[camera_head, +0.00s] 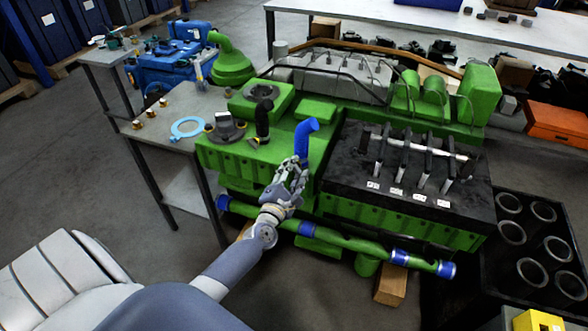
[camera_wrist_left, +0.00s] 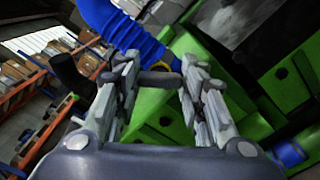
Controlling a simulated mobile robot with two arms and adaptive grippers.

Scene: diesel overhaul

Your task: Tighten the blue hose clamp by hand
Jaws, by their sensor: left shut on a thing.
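The blue hose (camera_head: 305,138) stands up from the green engine (camera_head: 250,155) in the head view, bent at its top. My left gripper (camera_head: 298,168) is at the hose's lower end, on its near side, and covers that end. In the left wrist view the ribbed blue hose (camera_wrist_left: 125,28) comes in from the top left. My left gripper (camera_wrist_left: 158,82) also shows there, its fingers closed on a short dark piece (camera_wrist_left: 158,78) beside the hose end. This seems to be part of the blue hose clamp; the clamp's band is mostly hidden. My right gripper is not in view.
A black tray (camera_head: 350,175) with several upright metal parts lies on the engine right of my gripper. A green pipe (camera_head: 345,240) with blue sleeves runs low along the front. A side table (camera_head: 205,105) at left holds a light-blue ring (camera_head: 188,128). A black crate (camera_head: 525,205) stands at right.

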